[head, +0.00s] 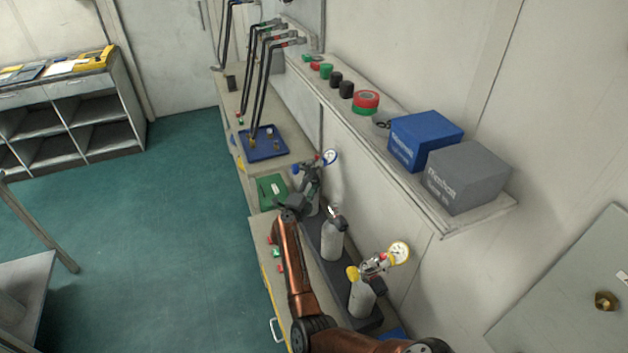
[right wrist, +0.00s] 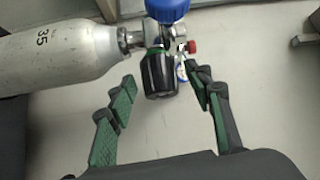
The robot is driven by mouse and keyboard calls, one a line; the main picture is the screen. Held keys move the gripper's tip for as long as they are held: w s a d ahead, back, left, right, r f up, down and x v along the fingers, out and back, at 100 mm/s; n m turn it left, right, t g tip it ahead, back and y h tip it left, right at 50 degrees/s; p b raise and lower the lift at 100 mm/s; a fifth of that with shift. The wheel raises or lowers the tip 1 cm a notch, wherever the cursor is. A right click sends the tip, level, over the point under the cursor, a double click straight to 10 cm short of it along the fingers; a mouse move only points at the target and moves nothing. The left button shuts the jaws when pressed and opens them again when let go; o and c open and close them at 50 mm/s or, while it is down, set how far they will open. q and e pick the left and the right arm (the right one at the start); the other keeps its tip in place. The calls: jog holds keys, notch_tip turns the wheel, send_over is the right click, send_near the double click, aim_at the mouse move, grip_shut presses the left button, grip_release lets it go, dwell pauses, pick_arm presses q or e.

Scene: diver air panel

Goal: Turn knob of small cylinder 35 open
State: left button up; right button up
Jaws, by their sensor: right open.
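Small cylinder 35 (right wrist: 60,58) is pale grey with a black "35", lying across the left of the right wrist view. Its metal valve carries a ribbed black knob (right wrist: 158,75), a larger blue knob (right wrist: 167,8) and a small red part (right wrist: 192,47). My right gripper (right wrist: 162,83) is open, with its green-padded fingertips on either side of the black knob and visible gaps to it. In the head view my right gripper (head: 296,204) is at the farthest small cylinder (head: 313,205), which has a blue gauge, and partly covers it. My left gripper is not in view.
Two more small cylinders stand nearer on the bench, one with a black top (head: 332,240) and one with a yellow knob and gauge (head: 362,298). A green tray (head: 268,186) and a blue tray (head: 262,152) lie beyond. A shelf (head: 420,205) with boxes runs along the wall.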

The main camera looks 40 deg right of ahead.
jog(key=shift+w+d, duration=0.3)
jog(key=shift+d, duration=0.3)
jog(key=shift+r, duration=0.1)
jog(key=shift+c, duration=0.7)
jog(key=c, duration=1)
jog(key=shift+c, duration=0.2)
